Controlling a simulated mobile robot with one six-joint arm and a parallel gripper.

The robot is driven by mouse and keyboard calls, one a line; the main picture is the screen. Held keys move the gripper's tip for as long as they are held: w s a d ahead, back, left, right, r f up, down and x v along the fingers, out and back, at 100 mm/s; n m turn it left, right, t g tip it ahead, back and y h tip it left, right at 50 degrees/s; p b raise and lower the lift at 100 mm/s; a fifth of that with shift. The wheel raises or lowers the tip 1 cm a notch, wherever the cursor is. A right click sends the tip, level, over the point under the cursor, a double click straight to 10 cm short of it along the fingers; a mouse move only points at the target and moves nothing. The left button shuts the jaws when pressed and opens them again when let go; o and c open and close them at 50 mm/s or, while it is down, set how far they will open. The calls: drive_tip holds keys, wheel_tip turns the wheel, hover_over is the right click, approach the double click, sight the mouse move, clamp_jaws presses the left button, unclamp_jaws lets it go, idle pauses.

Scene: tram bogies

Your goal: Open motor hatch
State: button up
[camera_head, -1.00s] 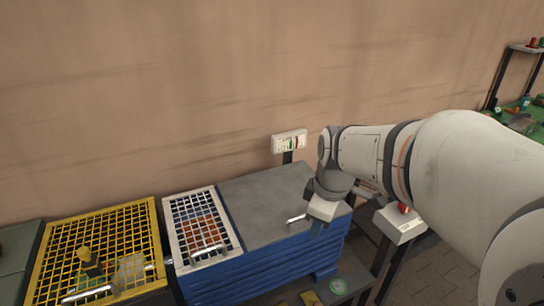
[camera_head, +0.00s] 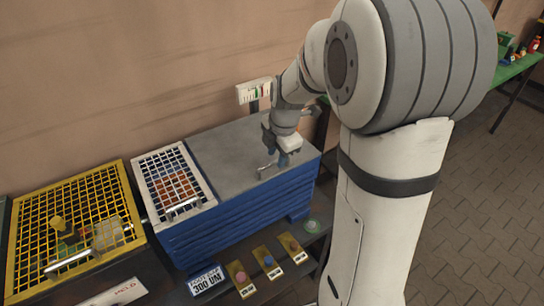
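A blue ribbed motor housing (camera_head: 240,220) stands against the wall with a grey flat top (camera_head: 225,157). A metal bar handle (camera_head: 267,171) sits on the grey top near its front right edge. My gripper (camera_head: 277,163) is over the right part of the top, pointing down close beside the handle. The fingers are small and partly hidden, so I cannot tell whether they are open or touch the handle. A white-framed mesh grille (camera_head: 207,192) with its own handle (camera_head: 183,209) covers the left part of the housing and lies flat.
A yellow-framed mesh cover (camera_head: 22,245) with a handle lies to the left. A low shelf in front holds several yellow plates with coloured knobs (camera_head: 268,262) and a sign (camera_head: 206,280). A white panel (camera_head: 254,92) stands behind. A green table (camera_head: 515,70) is far right.

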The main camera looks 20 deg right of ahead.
drive_tip(key=shift+w+f, duration=0.1)
drive_tip(key=shift+f, duration=0.65)
drive_tip(key=shift+c, duration=0.5)
clamp_jaws()
drive_tip(key=shift+f, duration=0.1)
